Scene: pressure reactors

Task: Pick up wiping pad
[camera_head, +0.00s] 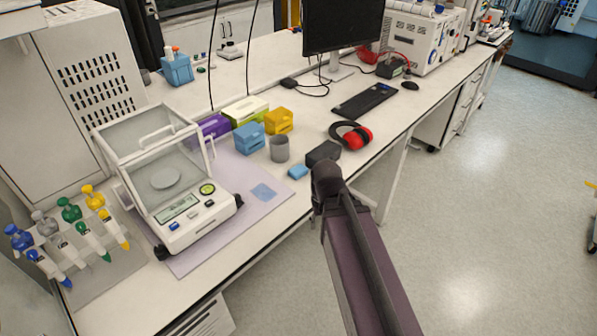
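Two small blue items could be the wiping pad; I cannot tell which. One is a flat light-blue square (263,191) on the lilac mat (222,222), right of the balance. The other is a small thicker blue pad (298,172) on the white bench, just right of the mat. My arm reaches in from the lower right. Its dark end, where my gripper (318,155) seems to be, is over the bench edge, close to the right of the thicker blue pad. The fingers cannot be made out, and no held object is visible.
A glass-sided balance (175,190) stands left, with a pipette rack (75,225) beside it. A grey cup (279,149), blue box (250,138) and yellow box (279,121) stand behind the pads. Red ear muffs (354,136) and a keyboard (365,101) lie farther back.

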